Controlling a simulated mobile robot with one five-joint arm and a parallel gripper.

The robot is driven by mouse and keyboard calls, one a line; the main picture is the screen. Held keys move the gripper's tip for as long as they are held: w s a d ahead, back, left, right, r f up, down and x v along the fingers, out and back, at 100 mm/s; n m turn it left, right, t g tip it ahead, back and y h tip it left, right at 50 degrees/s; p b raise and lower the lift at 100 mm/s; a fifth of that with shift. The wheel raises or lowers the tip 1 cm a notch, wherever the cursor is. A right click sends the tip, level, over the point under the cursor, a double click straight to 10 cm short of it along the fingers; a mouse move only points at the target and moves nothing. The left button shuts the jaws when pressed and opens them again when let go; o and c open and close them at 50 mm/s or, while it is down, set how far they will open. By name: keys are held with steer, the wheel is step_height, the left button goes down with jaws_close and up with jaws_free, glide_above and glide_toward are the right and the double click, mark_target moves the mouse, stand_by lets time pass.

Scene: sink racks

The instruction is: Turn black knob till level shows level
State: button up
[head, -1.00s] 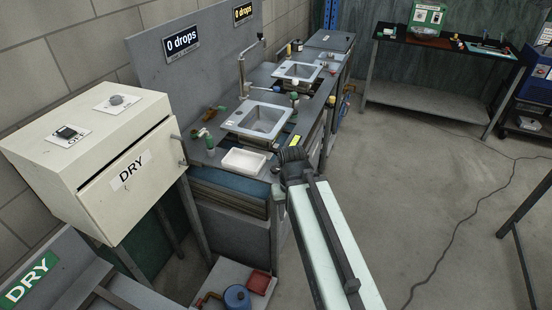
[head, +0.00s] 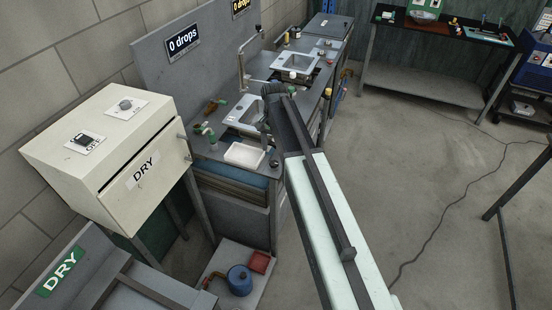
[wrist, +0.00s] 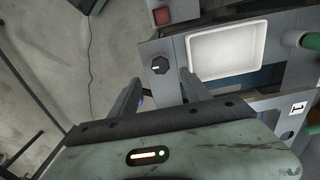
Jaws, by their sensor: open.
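The black knob (wrist: 160,66) has a pale pointer mark and sits near the corner of the grey counter in the wrist view. It shows small and dark at the counter's front corner in the head view (head: 274,163). My gripper (wrist: 159,77) is open and empty. Its two fingertips stand to either side of the knob in the picture, with the knob around the gap; I cannot tell the height between them. In the head view my gripper (head: 268,108) appears over the near sink. I cannot make out a level indicator; my arm hides part of the counter.
A white tray (wrist: 228,24) lies beside the knob on the counter. The near sink (head: 241,119) is partly behind my arm. Green fittings (head: 206,130) stand at the counter's left. A cream DRY cabinet (head: 60,175) is at left.

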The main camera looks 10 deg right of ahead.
mark_target(274, 163)
step_height(274, 163, down, 8)
steer(key=b, duration=0.7)
steer(key=shift+r, duration=0.3)
